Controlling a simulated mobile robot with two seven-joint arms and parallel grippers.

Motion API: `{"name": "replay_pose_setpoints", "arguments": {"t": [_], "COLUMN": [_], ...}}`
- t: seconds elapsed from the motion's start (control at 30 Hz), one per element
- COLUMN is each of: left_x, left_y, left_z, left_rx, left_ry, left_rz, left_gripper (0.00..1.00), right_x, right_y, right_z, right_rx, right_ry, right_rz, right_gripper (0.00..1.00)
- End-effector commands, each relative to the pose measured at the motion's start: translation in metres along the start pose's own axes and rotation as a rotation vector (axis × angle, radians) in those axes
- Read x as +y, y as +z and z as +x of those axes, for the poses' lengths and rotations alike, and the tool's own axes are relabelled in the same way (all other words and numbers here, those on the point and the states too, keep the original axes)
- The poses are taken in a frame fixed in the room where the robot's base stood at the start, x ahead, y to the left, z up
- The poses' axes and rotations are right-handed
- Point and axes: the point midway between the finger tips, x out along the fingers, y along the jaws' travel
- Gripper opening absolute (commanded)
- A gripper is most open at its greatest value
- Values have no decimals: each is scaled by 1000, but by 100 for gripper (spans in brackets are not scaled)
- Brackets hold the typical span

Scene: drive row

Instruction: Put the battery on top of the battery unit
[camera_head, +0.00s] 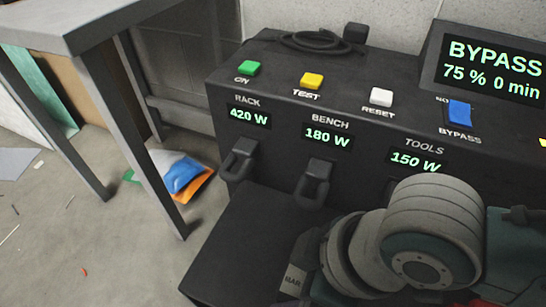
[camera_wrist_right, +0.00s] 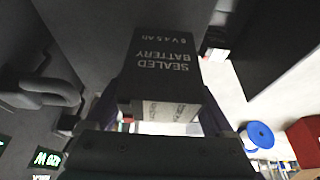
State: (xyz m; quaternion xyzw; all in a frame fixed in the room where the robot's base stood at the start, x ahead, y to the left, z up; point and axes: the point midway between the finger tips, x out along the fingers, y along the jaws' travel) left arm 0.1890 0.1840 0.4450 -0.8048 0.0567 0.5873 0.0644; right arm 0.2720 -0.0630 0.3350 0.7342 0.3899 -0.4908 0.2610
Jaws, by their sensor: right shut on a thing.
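The battery (camera_wrist_right: 160,62) is a dark block with white lettering reading "SEALED BATTERY". My right gripper (camera_wrist_right: 160,102) is shut on it in the wrist view. I cannot tell whether the battery touches any surface. My left gripper is not in view.
A grey table (camera_head: 75,28) stands at the left with its legs on the floor. Coloured packets (camera_head: 182,175) lie beside a leg. A coiled black cable (camera_head: 315,40) lies on the unit's top. A blue spool (camera_wrist_right: 257,136) and red box (camera_wrist_right: 305,140) show in the wrist view.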

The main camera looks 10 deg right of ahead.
Motion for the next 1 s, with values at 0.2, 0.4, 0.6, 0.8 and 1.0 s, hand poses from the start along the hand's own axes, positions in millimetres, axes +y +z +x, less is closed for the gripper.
{"name": "replay_pose_setpoints", "arguments": {"t": [0.2, 0.4, 0.6, 0.8, 1.0], "left_x": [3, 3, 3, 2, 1], "left_y": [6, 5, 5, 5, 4], "left_z": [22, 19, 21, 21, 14], "left_rx": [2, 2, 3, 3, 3], "left_ry": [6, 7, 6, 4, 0], "left_rz": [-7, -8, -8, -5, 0], "left_gripper": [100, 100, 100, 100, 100], "right_x": [0, 0, 0, 0, 0], "right_y": [9, 8, 11, 11, 9], "right_z": [26, 24, 27, 27, 18], "right_rx": [5, 5, 1, 1, 0], "right_ry": [1, 1, 0, 0, 0], "right_rz": [0, 0, 1, 1, 0], "right_gripper": [0, 0, 93, 100, 100]}}
